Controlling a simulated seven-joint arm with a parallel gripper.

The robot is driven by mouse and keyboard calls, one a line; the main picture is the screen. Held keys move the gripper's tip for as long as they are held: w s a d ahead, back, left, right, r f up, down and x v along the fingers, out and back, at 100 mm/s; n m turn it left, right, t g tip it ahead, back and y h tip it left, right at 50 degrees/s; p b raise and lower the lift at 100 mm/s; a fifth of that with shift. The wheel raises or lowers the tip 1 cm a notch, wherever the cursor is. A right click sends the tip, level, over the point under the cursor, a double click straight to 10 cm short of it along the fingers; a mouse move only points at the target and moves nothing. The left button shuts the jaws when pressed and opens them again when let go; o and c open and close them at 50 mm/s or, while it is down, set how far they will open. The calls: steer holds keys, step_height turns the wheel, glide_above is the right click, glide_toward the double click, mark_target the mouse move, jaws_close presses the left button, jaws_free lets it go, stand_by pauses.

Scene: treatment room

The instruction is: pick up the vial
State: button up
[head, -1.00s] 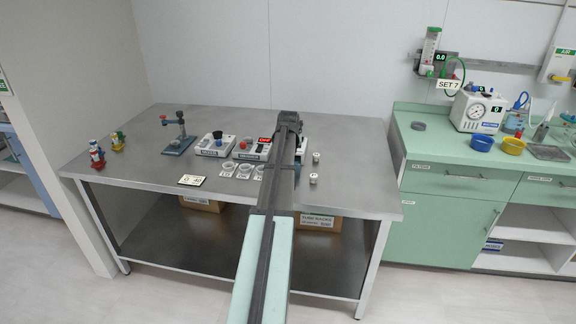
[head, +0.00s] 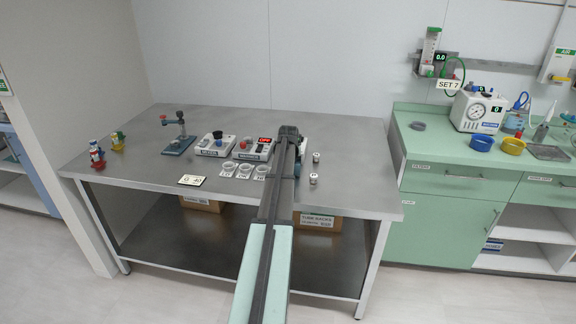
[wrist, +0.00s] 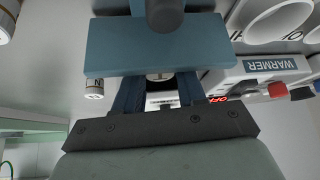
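My gripper (wrist: 160,90) has two dark blue fingers, which stand apart in the wrist view. A small, light round top (wrist: 160,77), probably a vial's, shows in the gap between them, partly hidden by a blue part. I cannot tell whether the fingers touch it. In the head view my arm hides this spot. Two small white vials with grey tops stand upright to the right of my gripper: a far vial (head: 316,157) and a near vial (head: 313,178). They also show at the left of the wrist view, as a labelled vial (wrist: 95,88) and a cut-off vial (wrist: 6,22).
A warmer (head: 257,149) with a red knob and a lit OFF sign stands left of my gripper, with white ring holders (head: 245,171) in front of it. A mixer-like device (head: 215,146) and a blue-based stand (head: 180,145) are farther left. The metal table (head: 350,190) is bare at right.

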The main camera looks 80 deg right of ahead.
steer(key=shift+c, duration=0.3)
jaws_close()
steer(key=shift+r, duration=0.1)
step_height(320, 180, up, 9)
steer(key=w+a+f+n+t, duration=0.1)
steer(key=w+a+n, duration=0.1)
steer(key=w, duration=1)
steer(key=w+a+f+n+t+y, duration=0.1)
steer(key=w+a+n, duration=0.1)
steer(key=w, duration=1)
steer(key=shift+a+f+n, duration=0.3)
steer(key=shift+a+f, duration=0.05)
steer(key=shift+a, duration=0.25)
